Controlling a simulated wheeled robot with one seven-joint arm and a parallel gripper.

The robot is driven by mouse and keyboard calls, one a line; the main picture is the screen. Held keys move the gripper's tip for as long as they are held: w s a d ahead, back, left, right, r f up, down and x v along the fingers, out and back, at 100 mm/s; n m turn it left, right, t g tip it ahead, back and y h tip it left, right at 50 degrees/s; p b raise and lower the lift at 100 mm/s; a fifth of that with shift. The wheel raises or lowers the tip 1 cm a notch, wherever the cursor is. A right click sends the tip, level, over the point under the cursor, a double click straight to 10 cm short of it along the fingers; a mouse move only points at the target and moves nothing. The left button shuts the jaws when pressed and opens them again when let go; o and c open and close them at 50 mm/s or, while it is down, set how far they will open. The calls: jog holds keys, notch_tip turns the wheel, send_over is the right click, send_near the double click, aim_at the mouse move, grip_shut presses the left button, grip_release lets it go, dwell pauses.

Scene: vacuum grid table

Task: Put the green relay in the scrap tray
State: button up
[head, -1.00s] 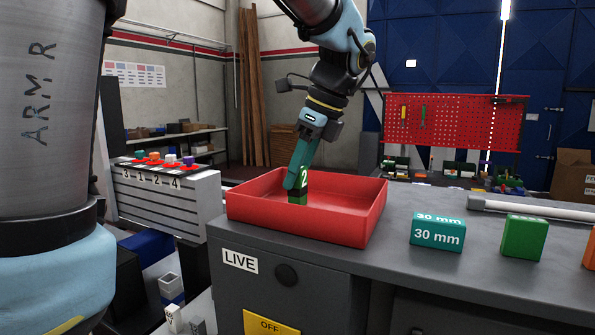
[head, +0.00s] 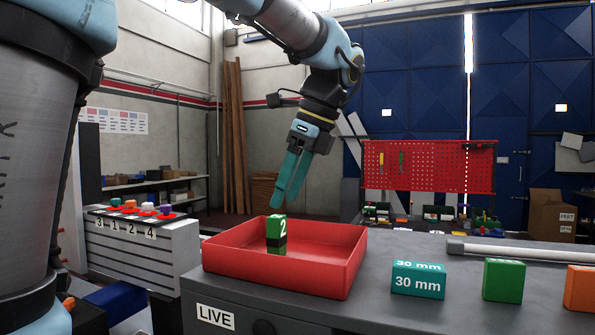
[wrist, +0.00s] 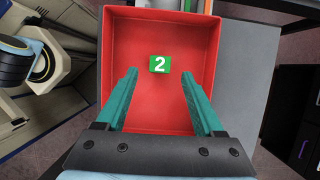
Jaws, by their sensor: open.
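The green relay (head: 276,235), a small green block with a dark band and a white "2" on it, stands upright inside the red scrap tray (head: 315,281). In the wrist view the relay (wrist: 160,64) shows from above, on the floor of the tray (wrist: 150,121), apart from the tray walls. My gripper (head: 283,205) is above the tray and clear of the relay. In the wrist view its two teal fingers (wrist: 160,80) are spread wide with nothing between them.
On the grey bench right of the tray are a teal "30 mm" block (head: 418,279), a green block (head: 503,280) and an orange block (head: 580,288). A white tube (head: 500,250) lies behind them. A numbered rack (head: 140,245) with coloured pieces stands at the left.

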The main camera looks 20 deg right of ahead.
jog(key=v, duration=0.5)
jog(key=shift+d+r, duration=0.1)
jog(key=shift+r, duration=0.25)
